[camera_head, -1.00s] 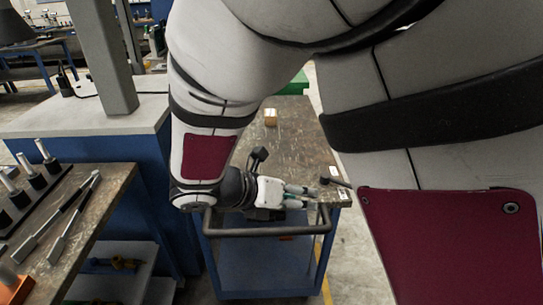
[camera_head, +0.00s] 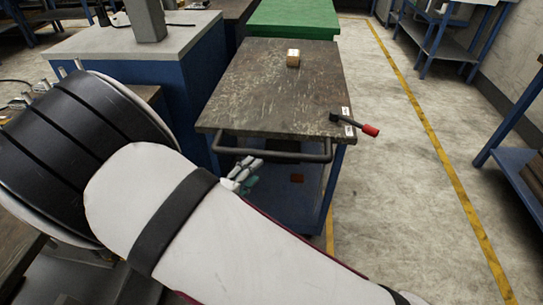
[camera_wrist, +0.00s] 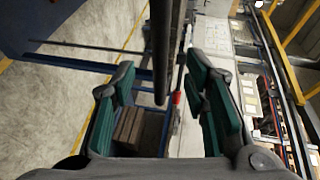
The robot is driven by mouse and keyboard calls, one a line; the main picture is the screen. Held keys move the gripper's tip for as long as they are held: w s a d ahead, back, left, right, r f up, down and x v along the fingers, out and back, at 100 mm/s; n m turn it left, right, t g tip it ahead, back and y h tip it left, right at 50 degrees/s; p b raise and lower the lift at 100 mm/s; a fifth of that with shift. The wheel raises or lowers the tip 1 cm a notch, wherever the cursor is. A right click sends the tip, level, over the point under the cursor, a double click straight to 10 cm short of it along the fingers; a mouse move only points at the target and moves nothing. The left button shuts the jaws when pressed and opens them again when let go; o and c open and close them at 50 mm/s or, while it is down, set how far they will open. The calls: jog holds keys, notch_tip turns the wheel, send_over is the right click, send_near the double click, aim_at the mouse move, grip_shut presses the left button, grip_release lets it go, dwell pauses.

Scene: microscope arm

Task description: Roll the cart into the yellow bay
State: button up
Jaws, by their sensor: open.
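The cart (camera_head: 270,90) has a worn dark top, a blue frame and a lower shelf. Its black push handle (camera_head: 272,156) runs along the near edge. A short black lever with a red tip (camera_head: 370,130) sticks out at the top's near right corner. My gripper (camera_head: 246,172) is beside the handle's left half, partly hidden by my arm. In the wrist view my gripper (camera_wrist: 160,78) is open, with a dark bar, apparently the handle, between its green-padded fingers. I cannot tell whether they touch it. Yellow floor lines (camera_head: 436,150) run right of the cart; no clear bay outline shows.
A blue cabinet with a grey top (camera_head: 130,42) stands close on the left. A green-topped surface (camera_head: 293,18) is just beyond the cart. Blue benches (camera_head: 440,40) line the right; the floor between is clear.

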aim_at(268, 158)
jog(key=b+x, duration=0.1)
jog(key=x, duration=0.9)
jog(key=shift+w+f, duration=0.1)
jog(key=shift+w, duration=0.15)
grip_shut()
